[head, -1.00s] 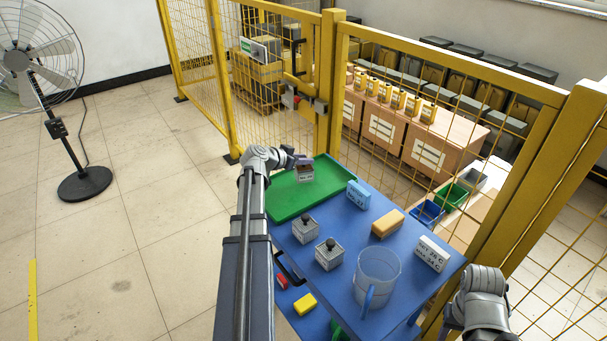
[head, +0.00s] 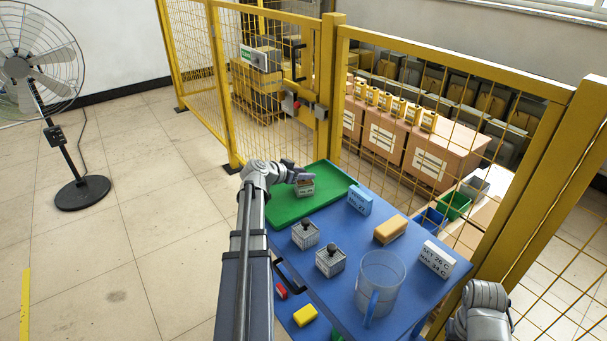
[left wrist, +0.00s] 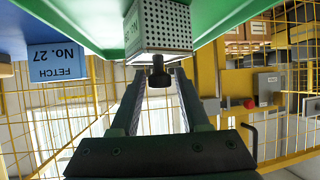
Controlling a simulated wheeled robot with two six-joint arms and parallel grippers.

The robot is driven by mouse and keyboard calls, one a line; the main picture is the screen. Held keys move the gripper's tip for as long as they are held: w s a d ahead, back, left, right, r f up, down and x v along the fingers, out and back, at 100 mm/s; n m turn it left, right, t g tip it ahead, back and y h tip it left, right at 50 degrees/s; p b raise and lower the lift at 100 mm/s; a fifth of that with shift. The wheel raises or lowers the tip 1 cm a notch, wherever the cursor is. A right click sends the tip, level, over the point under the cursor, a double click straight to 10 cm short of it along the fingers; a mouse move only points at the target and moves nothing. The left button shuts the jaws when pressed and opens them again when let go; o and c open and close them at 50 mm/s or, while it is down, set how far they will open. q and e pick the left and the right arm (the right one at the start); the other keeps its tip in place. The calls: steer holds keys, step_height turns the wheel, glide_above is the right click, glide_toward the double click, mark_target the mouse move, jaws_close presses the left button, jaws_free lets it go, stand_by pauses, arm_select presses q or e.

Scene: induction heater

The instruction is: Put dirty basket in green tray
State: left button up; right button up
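A grey perforated basket (head: 306,188) with a label sits at the green tray's (head: 293,208) inner area, toward its right half. It also shows in the left wrist view (left wrist: 163,25) with a black knob (left wrist: 158,72). My left gripper (head: 300,177) is at the basket. Two similar baskets, one at the left (head: 305,234) and one nearer (head: 330,260), stand on the blue table. My right gripper's fingers are out of view.
On the blue table (head: 350,235) are a blue FETCH block (head: 359,200), an orange sponge-like block (head: 390,229), a clear mug (head: 380,280) and a white sign (head: 436,259). A yellow mesh fence (head: 440,130) stands behind. A fan (head: 60,130) stands far left.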

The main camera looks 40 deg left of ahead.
arm_select(q)
steer(key=shift+o, duration=1)
steer(key=shift+r, duration=0.2)
steer(key=p+v, duration=0.6)
steer(key=v, duration=0.6)
steer(key=shift+f, duration=0.1)
